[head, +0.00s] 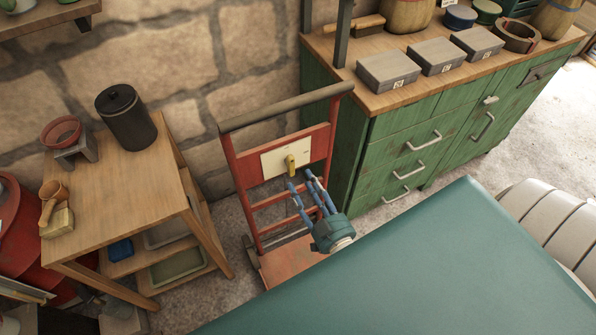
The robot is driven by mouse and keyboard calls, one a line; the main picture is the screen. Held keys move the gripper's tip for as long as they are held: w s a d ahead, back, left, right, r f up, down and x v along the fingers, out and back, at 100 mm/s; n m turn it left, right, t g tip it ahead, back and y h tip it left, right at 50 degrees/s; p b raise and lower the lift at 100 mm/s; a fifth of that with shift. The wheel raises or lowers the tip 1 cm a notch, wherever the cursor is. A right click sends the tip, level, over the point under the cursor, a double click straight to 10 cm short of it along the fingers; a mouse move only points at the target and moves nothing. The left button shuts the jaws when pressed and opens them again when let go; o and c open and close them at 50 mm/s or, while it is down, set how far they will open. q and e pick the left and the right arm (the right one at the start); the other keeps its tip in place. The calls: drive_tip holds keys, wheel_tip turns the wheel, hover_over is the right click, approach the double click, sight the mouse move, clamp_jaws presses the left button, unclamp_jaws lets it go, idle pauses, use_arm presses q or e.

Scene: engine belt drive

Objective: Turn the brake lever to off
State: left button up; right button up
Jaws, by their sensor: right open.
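The brake lever (291,165) is a small yellow handle on a cream plate (270,163). The plate is fixed across the upper frame of a red hand truck (231,160). The lever appears to hang roughly downward; the markings on the plate are too small to read. My right gripper (301,179), with blue fingers, is open just below and to the right of the lever. Its fingertips look close to the lever's lower end; I cannot tell whether they touch it. My left gripper is not in view.
The hand truck's dark top handle (287,107) runs above the plate. A green cabinet (385,165) stands close on the right, with grey boxes on top. A wooden table (125,190) with a black canister (126,117) stands on the left. A stone wall is behind.

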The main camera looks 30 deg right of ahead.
drive_tip(key=s, duration=0.5)
drive_tip(key=shift+s+a, duration=0.15)
drive_tip(key=shift+s, duration=0.05)
drive_tip(key=shift+f, duration=0.1)
idle(0.4)
